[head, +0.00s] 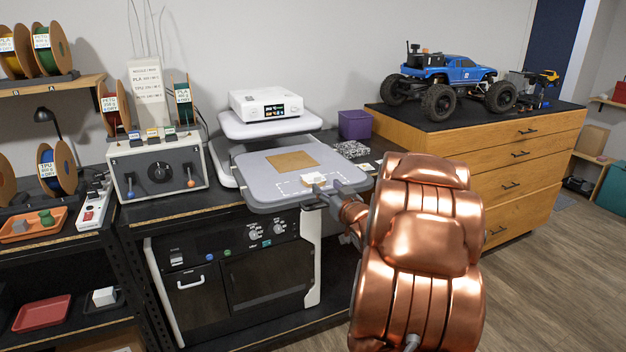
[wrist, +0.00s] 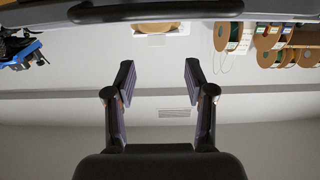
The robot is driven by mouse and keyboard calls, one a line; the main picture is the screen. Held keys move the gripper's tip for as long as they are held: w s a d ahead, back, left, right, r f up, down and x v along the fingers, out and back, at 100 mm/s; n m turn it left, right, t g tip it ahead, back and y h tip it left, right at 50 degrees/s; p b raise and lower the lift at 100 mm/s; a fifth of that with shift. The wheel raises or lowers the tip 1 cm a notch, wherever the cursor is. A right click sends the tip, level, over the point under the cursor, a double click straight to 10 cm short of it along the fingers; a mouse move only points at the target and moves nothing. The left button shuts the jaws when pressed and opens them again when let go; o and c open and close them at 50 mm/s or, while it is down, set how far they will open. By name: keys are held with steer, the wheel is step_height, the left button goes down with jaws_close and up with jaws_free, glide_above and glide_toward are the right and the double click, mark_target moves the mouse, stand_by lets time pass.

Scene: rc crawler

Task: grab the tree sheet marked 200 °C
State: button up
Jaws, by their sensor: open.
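My gripper (head: 318,188) is at the front edge of a grey flat plate (head: 258,186), and the wrist view shows its two fingers (wrist: 159,76) apart with nothing between them. A small white and tan piece (head: 313,178) is on the plate right by the fingertips. In the wrist view a tan piece with white beside it (wrist: 156,27) lies beyond the fingertips, apart from them. A larger tan square sheet (head: 292,161) lies farther back on the plate. No 200 °C mark or tree is legible on any of these, so I cannot tell which is the named sheet.
A white device with a screen (head: 266,103) stands behind the plate. A grey control box (head: 160,170) and spools (head: 115,105) are to the left. A purple bin (head: 354,124) stands behind right. A blue crawler (head: 450,75) sits on wooden drawers (head: 520,150).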

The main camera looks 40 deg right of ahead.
mark_target(318, 178)
steer(key=shift+d+p+x, duration=0.1)
steer(key=shift+p+x, duration=0.55)
steer(key=shift+x, duration=1.05)
steer(key=shift+d+p+x, duration=0.15)
steer(key=shift+p+x, duration=0.5)
steer(key=shift+x, duration=1.05)
steer(key=shift+w+d+f, duration=0.15)
steer(key=shift+w+f, duration=0.05)
steer(key=shift+w, duration=0.15)
steer(key=c, duration=0.9)
steer(key=shift+r, duration=0.2)
